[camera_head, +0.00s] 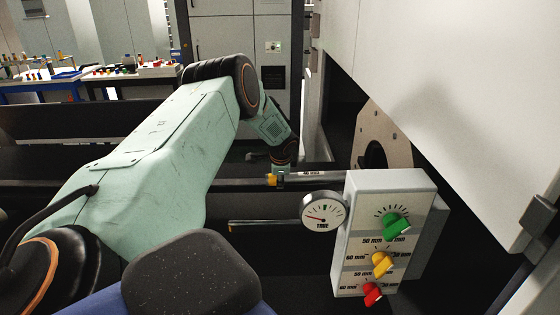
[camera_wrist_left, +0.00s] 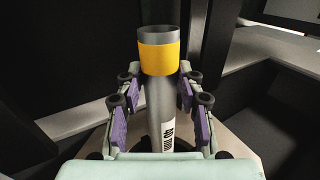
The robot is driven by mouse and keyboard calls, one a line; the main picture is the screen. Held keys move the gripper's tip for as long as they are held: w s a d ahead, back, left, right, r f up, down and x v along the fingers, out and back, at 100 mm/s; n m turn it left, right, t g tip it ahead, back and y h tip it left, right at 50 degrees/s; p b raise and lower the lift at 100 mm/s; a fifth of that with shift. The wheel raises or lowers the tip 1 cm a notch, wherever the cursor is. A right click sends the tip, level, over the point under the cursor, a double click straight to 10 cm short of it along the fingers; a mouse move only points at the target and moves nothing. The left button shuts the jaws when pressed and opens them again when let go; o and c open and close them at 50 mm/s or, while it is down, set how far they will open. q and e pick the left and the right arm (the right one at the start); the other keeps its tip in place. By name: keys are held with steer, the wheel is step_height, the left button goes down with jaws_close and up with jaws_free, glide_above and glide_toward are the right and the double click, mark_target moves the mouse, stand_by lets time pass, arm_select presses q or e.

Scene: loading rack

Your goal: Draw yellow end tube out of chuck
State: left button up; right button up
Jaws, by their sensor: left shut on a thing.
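The yellow end tube (camera_head: 312,174) is a grey metal tube with a yellow band near its open end and a "40 mm" mark. A beige plate with a dark round opening, apparently the chuck (camera_head: 397,138), stands behind the box. Whether the tube sits in it is hidden. My right gripper is not in view.
The control box (camera_head: 393,189) has green, yellow and red knobs, and a round dial gauge (camera_head: 322,212) is at its left. A thin bar (camera_head: 265,226) lies below the tube. A white machine door (camera_head: 450,80) hangs at the right. Benches with bottles (camera_head: 130,68) stand far left.

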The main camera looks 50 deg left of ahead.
arm_select(q)
steer(key=shift+r, duration=1.85)
